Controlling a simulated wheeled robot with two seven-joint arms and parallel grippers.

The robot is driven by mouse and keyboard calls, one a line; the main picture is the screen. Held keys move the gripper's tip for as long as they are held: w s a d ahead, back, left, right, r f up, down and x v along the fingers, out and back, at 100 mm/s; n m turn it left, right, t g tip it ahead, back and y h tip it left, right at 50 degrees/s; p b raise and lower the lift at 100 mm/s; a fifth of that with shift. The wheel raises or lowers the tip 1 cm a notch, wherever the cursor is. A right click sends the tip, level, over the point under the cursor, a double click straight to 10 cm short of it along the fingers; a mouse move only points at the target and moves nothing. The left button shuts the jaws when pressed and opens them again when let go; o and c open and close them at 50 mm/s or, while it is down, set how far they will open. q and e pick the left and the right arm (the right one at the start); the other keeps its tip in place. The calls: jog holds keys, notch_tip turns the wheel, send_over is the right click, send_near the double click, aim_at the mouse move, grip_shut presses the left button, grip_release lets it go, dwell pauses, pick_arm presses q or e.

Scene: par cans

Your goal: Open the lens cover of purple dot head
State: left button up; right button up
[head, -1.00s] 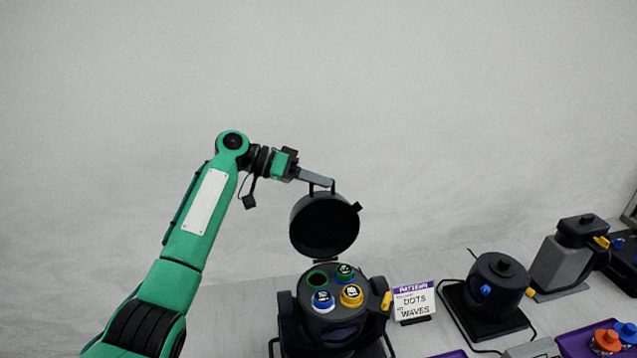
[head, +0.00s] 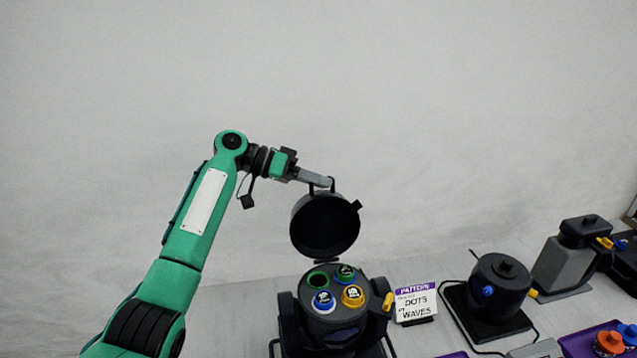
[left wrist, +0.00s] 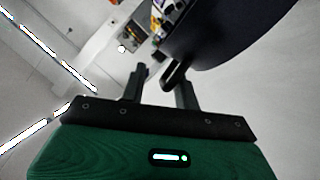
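The dark par can head (head: 335,325) stands at the lower middle of the head view. Its round black lens cover (head: 325,226) stands raised on its hinge, well clear of the top face. The top face shows a green-rimmed hole, which looks empty, and blue, green and yellow discs. My left gripper (head: 328,182) is at the loop handle at the cover's upper edge. In the left wrist view its fingers (left wrist: 160,90) are apart, with the cover's handle (left wrist: 173,73) near the right finger. My right gripper is not in view.
A sign (head: 415,303) reading "PATTERN", "DOTS" and "WAVES" stands right of the head. Further right are a second dark head (head: 500,282) with its lid down, a grey canister-like unit (head: 563,262) and a purple tray (head: 580,345) with coloured knobs. Above is clear.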

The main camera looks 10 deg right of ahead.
pick_arm(q)
jog(key=b+v, duration=0.4)
jog(key=v, duration=0.9)
jog(key=shift+a+f+b, duration=0.15)
jog(key=shift+a+b, duration=0.1)
jog(key=shift+b, duration=0.15)
